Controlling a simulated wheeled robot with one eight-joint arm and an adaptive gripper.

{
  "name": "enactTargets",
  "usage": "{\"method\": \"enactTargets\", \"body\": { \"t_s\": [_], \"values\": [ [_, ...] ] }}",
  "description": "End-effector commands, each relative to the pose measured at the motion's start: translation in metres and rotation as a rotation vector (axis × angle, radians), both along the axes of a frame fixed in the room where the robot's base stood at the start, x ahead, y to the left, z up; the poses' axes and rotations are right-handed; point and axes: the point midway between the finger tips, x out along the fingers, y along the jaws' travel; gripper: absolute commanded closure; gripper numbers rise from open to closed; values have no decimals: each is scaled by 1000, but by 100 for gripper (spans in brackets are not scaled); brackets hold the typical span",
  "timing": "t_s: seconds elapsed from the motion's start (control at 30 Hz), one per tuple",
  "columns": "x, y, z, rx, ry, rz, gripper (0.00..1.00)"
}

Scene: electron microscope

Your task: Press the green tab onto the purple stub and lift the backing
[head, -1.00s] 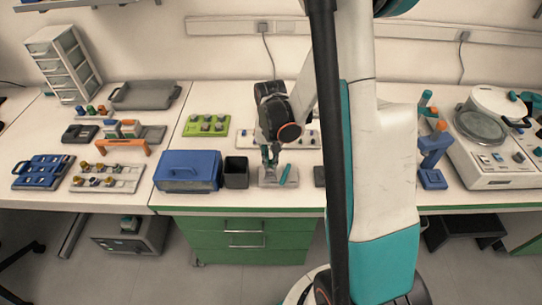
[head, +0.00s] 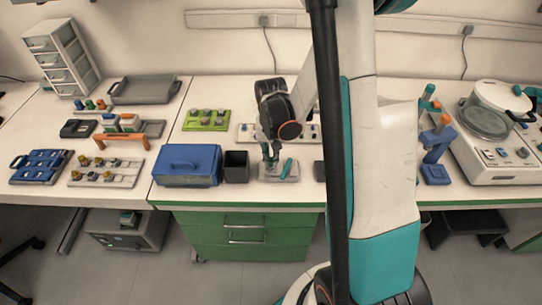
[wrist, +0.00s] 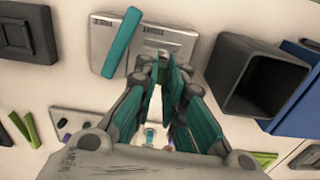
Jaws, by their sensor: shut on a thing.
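My gripper (head: 268,163) points down over the left part of a grey labelled plate (head: 292,178). In the wrist view my gripper (wrist: 165,65) has its teal fingertips close together at the plate's edge (wrist: 166,38). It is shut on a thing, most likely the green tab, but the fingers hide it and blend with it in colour. I cannot tell if the tips touch the plate. A loose-looking teal strip (wrist: 122,42) lies across the plate beside the fingers; it also shows in the head view (head: 287,167). A purple spot, perhaps the purple stub (wrist: 66,138), shows on a pale rail.
A dark open bin (head: 236,167) and a blue box (head: 188,166) stand left of the plate. The pale rail (head: 246,133) and a green tray (head: 206,120) lie behind. A small dark block (head: 319,171) is to the right, partly behind my arm.

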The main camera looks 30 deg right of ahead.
Motion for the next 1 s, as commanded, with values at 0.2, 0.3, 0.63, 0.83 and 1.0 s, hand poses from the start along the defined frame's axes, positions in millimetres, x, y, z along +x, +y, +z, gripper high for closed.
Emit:
{"method": "enactTargets", "body": {
  "t_s": [0.2,0.3,0.63,0.83,1.0],
  "values": [
    [0,0,-3,0,0,0,97],
    [0,0,-4,0,0,0,97],
    [0,0,-6,0,0,0,97],
    [0,0,-6,0,0,0,97],
    [0,0,-6,0,0,0,97]
  ]
}}
